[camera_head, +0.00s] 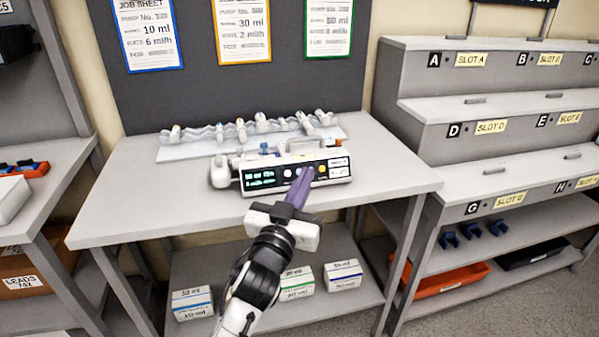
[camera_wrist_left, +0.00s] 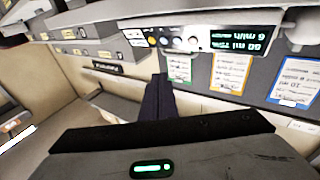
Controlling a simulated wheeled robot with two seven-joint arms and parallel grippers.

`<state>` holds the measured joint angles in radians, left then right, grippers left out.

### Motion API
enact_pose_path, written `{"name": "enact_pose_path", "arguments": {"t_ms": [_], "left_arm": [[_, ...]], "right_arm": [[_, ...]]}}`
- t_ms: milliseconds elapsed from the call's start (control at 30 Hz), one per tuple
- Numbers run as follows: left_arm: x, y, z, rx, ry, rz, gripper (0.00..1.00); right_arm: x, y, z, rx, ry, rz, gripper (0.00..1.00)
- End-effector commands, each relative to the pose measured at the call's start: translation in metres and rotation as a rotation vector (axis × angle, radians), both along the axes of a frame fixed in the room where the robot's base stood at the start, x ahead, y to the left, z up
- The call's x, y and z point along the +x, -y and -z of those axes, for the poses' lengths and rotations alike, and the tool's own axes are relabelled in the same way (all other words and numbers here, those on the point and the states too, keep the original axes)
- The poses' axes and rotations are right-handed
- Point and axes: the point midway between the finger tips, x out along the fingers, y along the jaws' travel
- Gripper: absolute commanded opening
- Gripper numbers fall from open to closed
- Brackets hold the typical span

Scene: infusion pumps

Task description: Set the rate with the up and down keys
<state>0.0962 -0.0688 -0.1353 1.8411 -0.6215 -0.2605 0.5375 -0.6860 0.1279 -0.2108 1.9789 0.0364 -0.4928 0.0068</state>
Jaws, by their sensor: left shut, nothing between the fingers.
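The infusion pump (camera_head: 262,182) stands on the grey table, with a dark front panel and green display text (camera_head: 260,178), too small to read surely. A white round key (camera_head: 287,172) and a yellow one (camera_head: 322,169) show on its front; the purple fingers cover the panel between them. My left gripper (camera_head: 304,174) is shut and empty, its tips at the key area; I cannot tell whether they touch. In the left wrist view the pump (camera_wrist_left: 195,38) appears upside down at the top, beyond the shut fingers (camera_wrist_left: 158,82). My right gripper is not in view.
A rack (camera_head: 178,152) with several syringes lies behind the pump. Blue (camera_head: 148,35), yellow (camera_head: 242,30) and green-bordered (camera_head: 328,27) job sheets hang on the back board. Several boxes stand on the lower shelf. Slotted shelving (camera_head: 480,88) stands at right. The table's left side is clear.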

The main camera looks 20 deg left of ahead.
Motion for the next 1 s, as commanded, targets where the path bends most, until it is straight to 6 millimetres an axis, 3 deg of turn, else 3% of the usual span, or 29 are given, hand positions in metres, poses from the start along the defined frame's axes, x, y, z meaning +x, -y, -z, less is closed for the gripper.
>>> {"name": "enact_pose_path", "arguments": {"t_ms": [33,367,467,633,800,1000], "left_arm": [[-0.003,0.008,0.008,-0.024,-0.018,0.007,0.00],[-0.001,0.010,0.005,0.054,-0.013,0.005,0.00],[0.001,0.014,-0.004,0.224,-0.003,-0.002,0.00],[0.000,0.025,-0.019,0.689,0.009,-0.040,0.00],[-0.007,0.028,-0.020,1.155,-0.001,-0.094,0.00],[-0.016,0.024,-0.014,1.514,-0.027,-0.143,0.00]], "right_arm": [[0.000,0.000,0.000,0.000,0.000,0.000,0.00],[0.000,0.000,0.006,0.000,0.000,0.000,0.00],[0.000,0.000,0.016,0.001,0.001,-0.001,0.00],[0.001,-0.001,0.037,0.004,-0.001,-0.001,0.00],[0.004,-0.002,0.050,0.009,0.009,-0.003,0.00],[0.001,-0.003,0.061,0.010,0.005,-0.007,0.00]]}}
